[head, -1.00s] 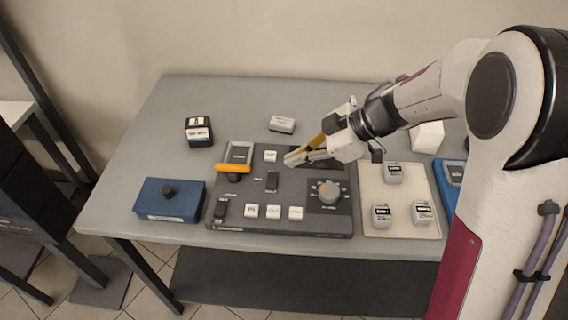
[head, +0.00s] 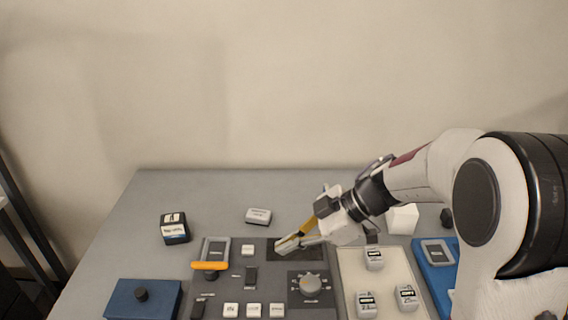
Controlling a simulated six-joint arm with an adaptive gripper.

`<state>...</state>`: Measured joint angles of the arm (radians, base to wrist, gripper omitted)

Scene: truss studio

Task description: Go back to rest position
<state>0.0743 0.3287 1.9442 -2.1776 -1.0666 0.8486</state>
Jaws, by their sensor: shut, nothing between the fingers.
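My gripper (head: 288,245) is shut and empty. It hangs above the back part of the dark control panel (head: 232,282), its fingers pointing left and down. The panel carries an orange-handled part (head: 210,266), white buttons, black switches and a grey dial (head: 310,284). My gripper and wrist hide part of the panel's back right corner.
A cream tray (head: 345,262) with several grey weights stands right of the panel, beside a blue device (head: 434,280). A blue box (head: 118,299) with a black knob is at left. A black block (head: 175,229), a white-topped block (head: 258,216) and a white cube (head: 403,219) stand behind.

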